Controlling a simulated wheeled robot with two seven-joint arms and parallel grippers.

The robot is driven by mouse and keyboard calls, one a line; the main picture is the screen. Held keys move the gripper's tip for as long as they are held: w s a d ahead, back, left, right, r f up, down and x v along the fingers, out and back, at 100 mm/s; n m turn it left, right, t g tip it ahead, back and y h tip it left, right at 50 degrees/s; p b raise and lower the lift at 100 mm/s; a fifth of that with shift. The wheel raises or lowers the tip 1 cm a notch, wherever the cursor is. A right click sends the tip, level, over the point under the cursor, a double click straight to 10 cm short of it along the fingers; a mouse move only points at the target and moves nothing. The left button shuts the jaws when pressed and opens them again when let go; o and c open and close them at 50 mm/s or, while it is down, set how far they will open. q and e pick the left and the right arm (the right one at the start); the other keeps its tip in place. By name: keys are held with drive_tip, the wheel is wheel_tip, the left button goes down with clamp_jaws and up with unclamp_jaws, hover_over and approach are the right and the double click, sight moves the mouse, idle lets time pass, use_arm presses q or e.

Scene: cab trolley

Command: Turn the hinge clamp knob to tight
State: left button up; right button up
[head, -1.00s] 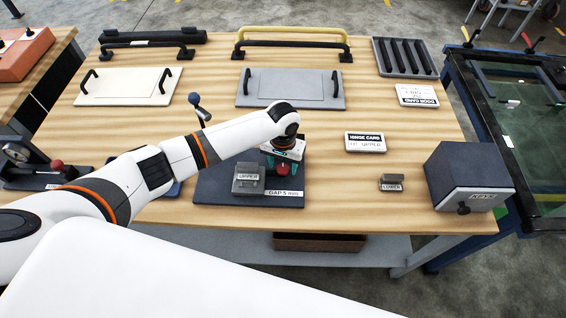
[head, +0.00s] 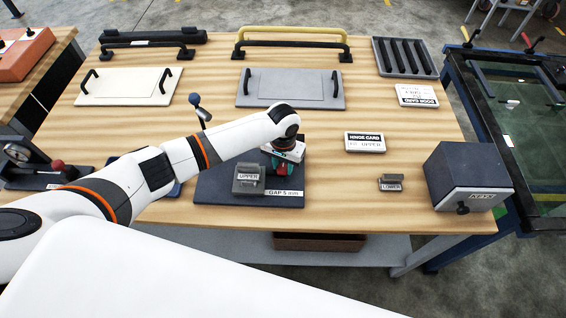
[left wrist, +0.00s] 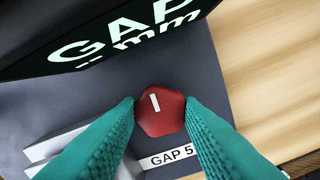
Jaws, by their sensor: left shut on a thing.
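The red clamp knob (left wrist: 160,112) has a short white mark on its top and sits between the two teal fingertips of my left gripper (left wrist: 160,108), which touch it from both sides. In the head view my left gripper (head: 283,163) points down over the dark clamp base (head: 222,188), largely covering the knob. Beside it on the base stands the grey block labelled UPPER (head: 249,180). A label on the base reads GAP 5 mm. My right gripper is not in view.
A hinge card (head: 365,142) lies to the right. A small LOWER piece (head: 391,183) and a dark KEYS box (head: 468,175) stand near the right edge. Panels with handles lie farther back.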

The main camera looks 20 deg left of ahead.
use_arm(q)
drive_tip(key=m+p, duration=0.1)
drive_tip(key=m, duration=0.2)
drive_tip(key=shift+r+m+p, duration=0.1)
drive_tip(key=shift+m+p, duration=0.25)
drive_tip(key=shift+m, duration=0.05)
drive_tip(key=m, duration=0.3)
drive_tip(key=shift+m+p, duration=0.4)
drive_tip(key=m, duration=1.3)
drive_tip(key=shift+m, duration=0.3)
drive_tip(key=m+b, duration=0.1)
drive_tip(key=m, duration=0.3)
drive_tip(key=m+b, duration=0.1)
drive_tip(key=m, duration=0.4)
drive_tip(key=m+b, duration=0.1)
drive_tip(key=m, duration=0.3)
drive_tip(key=shift+m+b, duration=0.35)
drive_tip(key=shift+m, duration=0.05)
